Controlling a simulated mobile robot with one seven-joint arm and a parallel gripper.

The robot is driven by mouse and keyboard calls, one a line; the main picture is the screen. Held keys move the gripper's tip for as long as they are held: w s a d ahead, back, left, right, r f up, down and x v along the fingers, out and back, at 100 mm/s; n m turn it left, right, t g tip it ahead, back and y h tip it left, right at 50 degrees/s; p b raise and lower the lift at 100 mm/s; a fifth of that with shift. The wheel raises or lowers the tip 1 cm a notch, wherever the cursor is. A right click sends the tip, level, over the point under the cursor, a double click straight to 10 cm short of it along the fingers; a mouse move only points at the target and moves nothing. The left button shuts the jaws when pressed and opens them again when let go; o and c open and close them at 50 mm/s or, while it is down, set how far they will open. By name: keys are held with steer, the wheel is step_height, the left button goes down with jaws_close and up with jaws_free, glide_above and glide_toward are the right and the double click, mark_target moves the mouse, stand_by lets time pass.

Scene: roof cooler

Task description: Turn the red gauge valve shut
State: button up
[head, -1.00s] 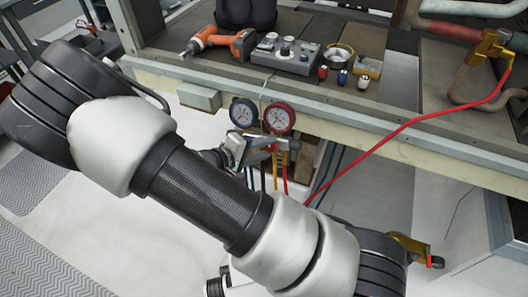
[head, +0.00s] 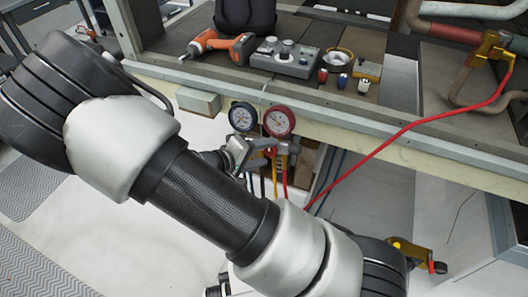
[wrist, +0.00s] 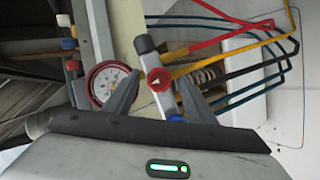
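The manifold hangs below the roof edge, with a red-rimmed gauge (head: 278,121) and a blue-rimmed gauge (head: 242,116). In the wrist view the red gauge (wrist: 107,84) is left of my gripper, partly behind its left finger. A round red valve knob (wrist: 159,80) with a pale triangle sits on the grey manifold bar (wrist: 146,46), between the two fingers in the picture. My gripper (wrist: 157,95) is open, with a finger on either side of the knob. I cannot tell whether either finger touches it. In the head view my gripper (head: 258,148) is beside the manifold, just under the gauges.
Red, yellow and blue hoses (wrist: 225,45) run from the manifold. A red hose (head: 400,132) rises to a yellow fitting on the pipe at right. An orange drill (head: 215,42) and a grey control box (head: 285,57) lie on the roof above its ledge.

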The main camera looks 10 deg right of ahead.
steer(key=shift+a+r, duration=0.1)
steer(key=p+v, duration=0.3)
steer(key=v, duration=1.4)
steer(key=shift+r, duration=0.1)
